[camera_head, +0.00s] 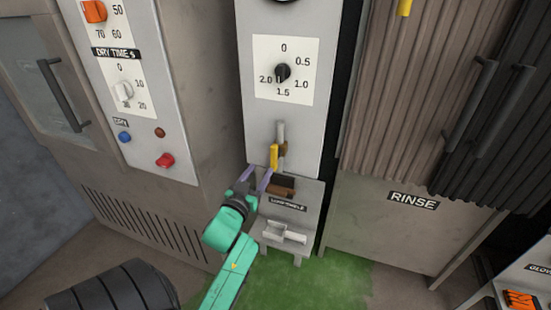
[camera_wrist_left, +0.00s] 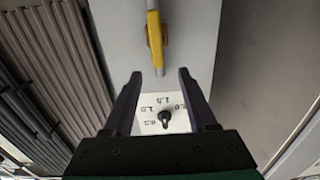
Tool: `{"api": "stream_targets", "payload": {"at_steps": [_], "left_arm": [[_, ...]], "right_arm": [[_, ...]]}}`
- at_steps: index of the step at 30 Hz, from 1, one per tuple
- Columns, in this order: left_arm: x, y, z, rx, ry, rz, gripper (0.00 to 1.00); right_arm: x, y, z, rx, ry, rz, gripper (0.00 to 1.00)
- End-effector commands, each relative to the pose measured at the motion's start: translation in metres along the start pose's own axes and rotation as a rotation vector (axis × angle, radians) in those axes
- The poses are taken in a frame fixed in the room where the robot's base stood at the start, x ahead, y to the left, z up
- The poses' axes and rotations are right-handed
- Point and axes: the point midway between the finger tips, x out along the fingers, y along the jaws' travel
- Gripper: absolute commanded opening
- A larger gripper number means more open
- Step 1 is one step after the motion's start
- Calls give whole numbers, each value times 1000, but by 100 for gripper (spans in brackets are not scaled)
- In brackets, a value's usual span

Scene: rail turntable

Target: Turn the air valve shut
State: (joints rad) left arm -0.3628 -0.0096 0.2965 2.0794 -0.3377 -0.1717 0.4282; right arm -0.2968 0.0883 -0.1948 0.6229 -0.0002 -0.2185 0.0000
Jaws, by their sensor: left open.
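The air valve has a yellow lever (camera_head: 274,157) and a brass-brown body (camera_head: 283,149) on a short grey vertical pipe, low on the grey panel. The lever stands roughly upright, alongside the pipe. My left gripper (camera_head: 257,176) is open, just below and left of the lever in the head view. In the left wrist view the yellow lever (camera_wrist_left: 155,40) comes down from the top edge, and its end lies in line with the gap between the open fingers (camera_wrist_left: 160,76). I see no contact. My right gripper is not in view.
A pressure dial (camera_head: 283,72) sits above the valve and shows in the left wrist view (camera_wrist_left: 164,117). A labelled bench (camera_head: 303,197) with a brown block (camera_head: 282,185) and a light holder (camera_head: 284,232) stands below. A dryer panel (camera_head: 150,85) is left, a RINSE cabinet (camera_head: 390,240) right.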

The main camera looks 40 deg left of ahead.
Motion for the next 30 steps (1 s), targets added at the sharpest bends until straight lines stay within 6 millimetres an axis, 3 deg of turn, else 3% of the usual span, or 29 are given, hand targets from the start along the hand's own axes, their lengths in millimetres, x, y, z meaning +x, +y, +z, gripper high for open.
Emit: {"api": "stream_targets", "payload": {"at_steps": [3, 16, 21, 28, 30], "left_arm": [[18, 1, -5, 0, 5, 2, 57], [126, 2, -2, -1, 1, 2, 57], [142, 2, -2, 0, -1, 2, 57], [143, 2, -2, 0, -1, 3, 57], [143, 2, -2, 0, -1, 3, 31]], "right_arm": [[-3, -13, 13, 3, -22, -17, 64], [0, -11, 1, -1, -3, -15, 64], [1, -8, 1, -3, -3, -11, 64], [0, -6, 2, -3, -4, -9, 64], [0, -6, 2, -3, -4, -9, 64]]}}
